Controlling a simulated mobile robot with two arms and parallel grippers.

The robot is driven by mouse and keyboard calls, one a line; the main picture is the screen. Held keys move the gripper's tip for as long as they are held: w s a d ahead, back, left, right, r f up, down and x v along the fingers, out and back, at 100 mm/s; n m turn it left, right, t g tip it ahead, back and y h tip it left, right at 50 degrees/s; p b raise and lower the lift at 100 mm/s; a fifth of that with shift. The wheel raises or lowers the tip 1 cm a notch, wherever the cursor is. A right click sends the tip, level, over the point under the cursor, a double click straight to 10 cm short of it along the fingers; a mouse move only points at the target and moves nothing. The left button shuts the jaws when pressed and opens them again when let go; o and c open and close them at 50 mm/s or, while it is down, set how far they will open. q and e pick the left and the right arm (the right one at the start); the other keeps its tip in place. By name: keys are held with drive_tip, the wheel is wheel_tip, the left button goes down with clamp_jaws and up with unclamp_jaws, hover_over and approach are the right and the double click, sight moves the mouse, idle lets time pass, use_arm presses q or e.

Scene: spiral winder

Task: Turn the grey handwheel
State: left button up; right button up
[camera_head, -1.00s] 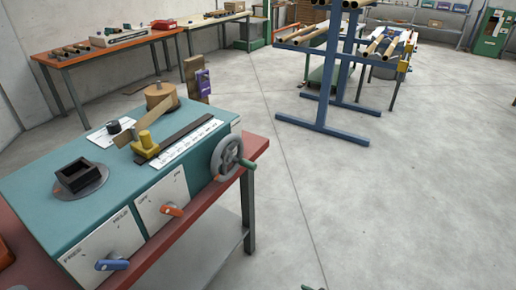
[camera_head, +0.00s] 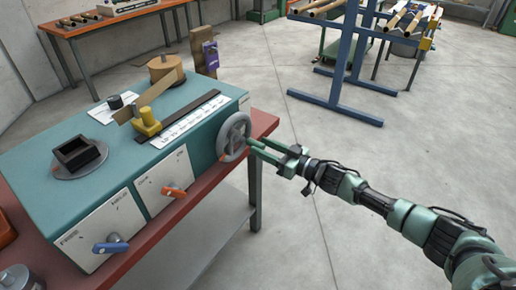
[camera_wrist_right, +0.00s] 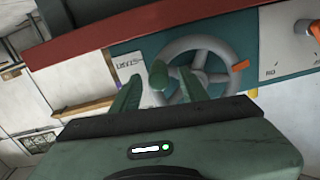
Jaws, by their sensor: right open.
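The grey handwheel (camera_head: 235,132) is on the right end of the teal winder (camera_head: 118,168). In the right wrist view the wheel (camera_wrist_right: 195,43) shows its rim and spokes, with a green handle (camera_wrist_right: 158,73) standing out from it. My right gripper (camera_head: 262,150) reaches in from the right, close to the wheel's near right side. Its jaws are open. In the wrist view the handle appears between my two fingers (camera_wrist_right: 156,94); I cannot tell whether they touch it. My left gripper is not in view.
The winder stands on a red-topped bench (camera_head: 262,124). Its front has an orange lever (camera_head: 174,191) and a blue lever (camera_head: 110,244). A blue rack (camera_head: 345,60) with tubes stands behind. The floor right of the bench is clear.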

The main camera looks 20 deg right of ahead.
drive_tip(key=shift+b+x, duration=0.35)
drive_tip(key=shift+x, duration=0.8)
clamp_jaws()
idle(0.6)
